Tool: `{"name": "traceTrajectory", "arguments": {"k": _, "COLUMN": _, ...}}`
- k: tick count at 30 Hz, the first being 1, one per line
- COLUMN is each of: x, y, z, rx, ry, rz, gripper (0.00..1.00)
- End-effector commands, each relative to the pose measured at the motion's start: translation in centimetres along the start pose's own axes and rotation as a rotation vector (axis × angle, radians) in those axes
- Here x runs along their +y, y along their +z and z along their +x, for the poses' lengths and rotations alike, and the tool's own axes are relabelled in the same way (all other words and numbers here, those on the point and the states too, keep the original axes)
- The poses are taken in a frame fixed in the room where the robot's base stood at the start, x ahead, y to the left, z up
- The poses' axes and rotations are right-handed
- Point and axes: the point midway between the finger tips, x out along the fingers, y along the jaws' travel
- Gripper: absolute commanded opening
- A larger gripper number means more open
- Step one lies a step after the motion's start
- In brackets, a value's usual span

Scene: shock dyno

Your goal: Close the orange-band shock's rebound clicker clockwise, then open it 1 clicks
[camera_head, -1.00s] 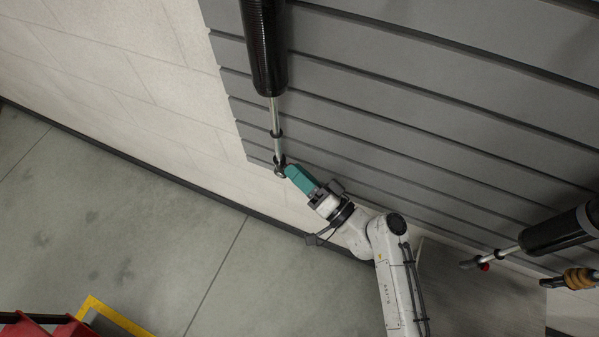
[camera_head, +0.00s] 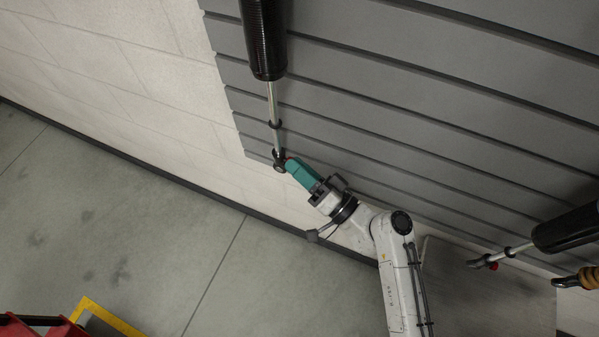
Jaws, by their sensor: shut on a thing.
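A black-bodied shock (camera_head: 264,45) hangs at the top left against the grey slatted wall, its bright rod (camera_head: 273,103) pointing down to a dark end eye (camera_head: 280,161). No orange band shows on its visible part. A sliver of a red clicker knob (camera_head: 288,158) shows beside the eye. My gripper (camera_head: 291,164) reaches in from the lower right, its teal fingers shut at this knob and hiding most of it. Knob markings and its turn are too small to tell.
Another black shock (camera_head: 567,230) with a red knob (camera_head: 493,266) is at the right. An orange-coiled part (camera_head: 588,277) lies below it. A red object (camera_head: 40,328) stands by yellow floor marking (camera_head: 110,317) at the lower left. The grey floor between is clear.

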Motion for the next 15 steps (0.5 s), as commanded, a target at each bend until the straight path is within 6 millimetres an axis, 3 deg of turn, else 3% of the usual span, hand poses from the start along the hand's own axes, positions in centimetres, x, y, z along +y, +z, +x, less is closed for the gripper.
{"name": "traceTrajectory", "arguments": {"k": 2, "x": 0.81, "y": 0.57, "z": -0.25, "rx": 0.001, "ry": -0.017, "rz": -0.042, "gripper": 0.00}}
{"name": "traceTrajectory", "arguments": {"k": 15, "x": 0.87, "y": 0.44, "z": -0.17, "rx": 0.001, "ry": -0.108, "rz": -0.266, "gripper": 0.00}}
